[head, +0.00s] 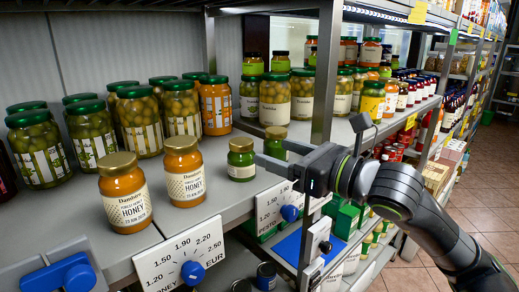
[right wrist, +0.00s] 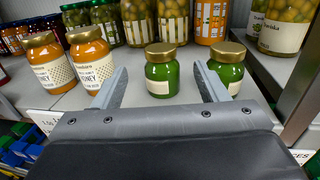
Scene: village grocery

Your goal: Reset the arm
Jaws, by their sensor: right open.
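My right gripper (head: 276,154) reaches in from the right over the shelf edge. Its jaws are open and hold nothing. It also shows in the right wrist view (right wrist: 160,70), with two grey fingers spread apart. A green jar with a gold lid (head: 241,160) stands upright at the fingertips; in the right wrist view this jar (right wrist: 161,74) appears between the fingers. A second green jar (head: 275,139) stands behind the fingers in the head view; in the right wrist view it (right wrist: 228,66) is partly behind the right finger. Contact cannot be told. My left gripper is out of view.
Two honey jars (head: 124,194) (head: 184,172) stand left of the green jars on the grey shelf (head: 222,197). Tall jars (head: 88,130) line the back. A metal post (head: 325,75) rises close beside my right gripper. Price dials (head: 181,258) hang along the front edge.

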